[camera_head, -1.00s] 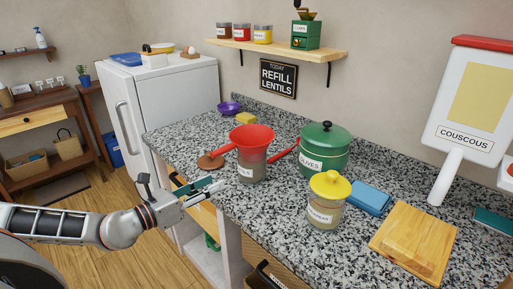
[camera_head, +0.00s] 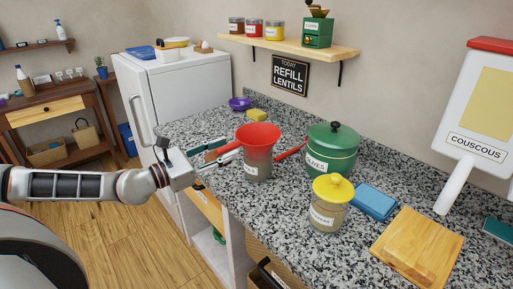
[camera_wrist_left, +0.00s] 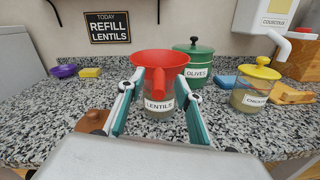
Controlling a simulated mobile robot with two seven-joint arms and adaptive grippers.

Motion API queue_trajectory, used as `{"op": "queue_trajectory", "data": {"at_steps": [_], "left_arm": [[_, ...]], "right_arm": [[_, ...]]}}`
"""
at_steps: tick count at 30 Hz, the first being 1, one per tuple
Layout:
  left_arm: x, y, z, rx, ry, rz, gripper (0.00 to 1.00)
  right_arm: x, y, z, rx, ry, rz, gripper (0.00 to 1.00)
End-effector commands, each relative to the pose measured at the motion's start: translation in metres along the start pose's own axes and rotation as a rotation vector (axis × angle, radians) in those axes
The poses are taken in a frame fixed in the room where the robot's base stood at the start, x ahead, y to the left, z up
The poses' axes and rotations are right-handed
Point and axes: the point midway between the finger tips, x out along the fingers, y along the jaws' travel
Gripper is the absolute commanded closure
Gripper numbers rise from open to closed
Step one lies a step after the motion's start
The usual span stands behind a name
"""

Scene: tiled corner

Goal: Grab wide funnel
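The wide red funnel (camera_head: 258,134) sits on top of the lentils jar (camera_head: 257,169), mouth up, on the speckled counter. In the left wrist view the funnel (camera_wrist_left: 165,61) is in the middle, its red handle pointing toward my camera. My left gripper (camera_head: 230,151) is open at the left of the funnel. In the left wrist view the gripper's teal fingers (camera_wrist_left: 160,88) stand on either side of the handle, in front of the jar. I cannot tell whether they touch anything. My right gripper is not in view.
A green olives pot (camera_head: 333,153) stands right of the funnel, with a yellow-lidded jar (camera_head: 329,210) in front. A blue block (camera_head: 374,201) and a wooden board (camera_head: 418,246) are farther right.

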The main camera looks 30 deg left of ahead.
Motion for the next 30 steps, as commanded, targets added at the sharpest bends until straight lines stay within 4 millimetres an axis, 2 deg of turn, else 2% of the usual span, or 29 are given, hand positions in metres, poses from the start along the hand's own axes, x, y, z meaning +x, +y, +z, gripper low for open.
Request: {"op": "queue_trajectory", "data": {"at_steps": [6, 16, 17, 20, 21, 30], "left_arm": [[0.024, 0.002, 0.003, -0.001, -0.003, 0.0, 0.66], [0.028, 0.001, 0.0, 0.0, 0.001, -0.001, 0.66], [0.028, 0.001, 0.0, 0.0, 0.001, -0.001, 0.71], [0.028, 0.001, 0.0, 0.0, 0.001, -0.001, 0.97], [0.028, 0.001, 0.0, 0.0, 0.001, -0.001, 1.0], [0.028, 0.002, 0.001, 0.0, 0.0, 0.0, 1.0]], "right_arm": [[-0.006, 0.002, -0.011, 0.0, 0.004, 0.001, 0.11], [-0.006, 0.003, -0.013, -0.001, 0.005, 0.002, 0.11], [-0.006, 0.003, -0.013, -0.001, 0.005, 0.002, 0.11], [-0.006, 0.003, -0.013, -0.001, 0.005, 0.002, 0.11], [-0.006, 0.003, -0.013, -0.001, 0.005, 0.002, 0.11], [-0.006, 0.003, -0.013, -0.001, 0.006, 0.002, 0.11]]}}
